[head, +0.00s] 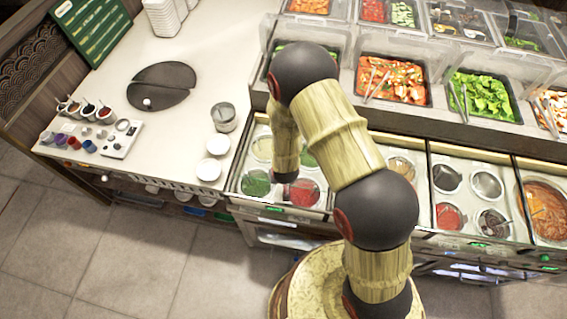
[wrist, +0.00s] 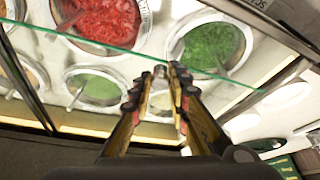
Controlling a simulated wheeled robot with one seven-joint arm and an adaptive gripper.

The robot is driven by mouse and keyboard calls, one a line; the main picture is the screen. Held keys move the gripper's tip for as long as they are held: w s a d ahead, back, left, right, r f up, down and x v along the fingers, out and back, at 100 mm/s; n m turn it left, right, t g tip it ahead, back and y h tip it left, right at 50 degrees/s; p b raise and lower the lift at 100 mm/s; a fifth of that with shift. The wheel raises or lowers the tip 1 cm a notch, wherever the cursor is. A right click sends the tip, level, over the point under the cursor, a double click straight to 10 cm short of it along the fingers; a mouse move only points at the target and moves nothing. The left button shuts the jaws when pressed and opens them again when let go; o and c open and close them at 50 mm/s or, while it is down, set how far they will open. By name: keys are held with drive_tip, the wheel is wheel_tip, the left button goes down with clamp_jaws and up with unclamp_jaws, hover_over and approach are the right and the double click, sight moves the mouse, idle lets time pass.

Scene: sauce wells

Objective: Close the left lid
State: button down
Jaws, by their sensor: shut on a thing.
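The left lid is a clear glass pane whose greenish edge (wrist: 80,40) crosses the wrist view at a slant. My gripper (wrist: 163,74) has its fingertips together at this edge, shut on the lid. Through and beside the glass I see wells of red sauce (wrist: 100,22) and chopped green (wrist: 212,45). In the head view the left sauce-well section (head: 236,187) lies under my arm, which hides part of it. My fingers and the lid's outline cannot be made out there, so I cannot tell how far the lid is tilted.
Trays of vegetables (head: 392,80) stand behind under clear covers. More sauce wells (head: 487,185) lie to the right. On the left counter (head: 190,115) are white bowls (head: 208,169), a metal tin (head: 224,117) and a dark round plate (head: 162,87). Tiled floor (head: 130,265) is clear in front.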

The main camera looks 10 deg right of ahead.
drive_tip(key=shift+s+a, duration=0.35)
drive_tip(key=shift+s, duration=0.35)
drive_tip(key=shift+s+a, duration=0.3)
drive_tip(key=shift+s, duration=0.35)
drive_tip(key=shift+r, duration=0.1)
drive_tip(key=c, duration=1.7)
unclamp_jaws()
drive_tip(key=shift+s, duration=0.1)
drive_tip(key=v, duration=1.1)
drive_tip(key=shift+s+r, duration=0.25)
drive_tip(key=shift+r, duration=0.1)
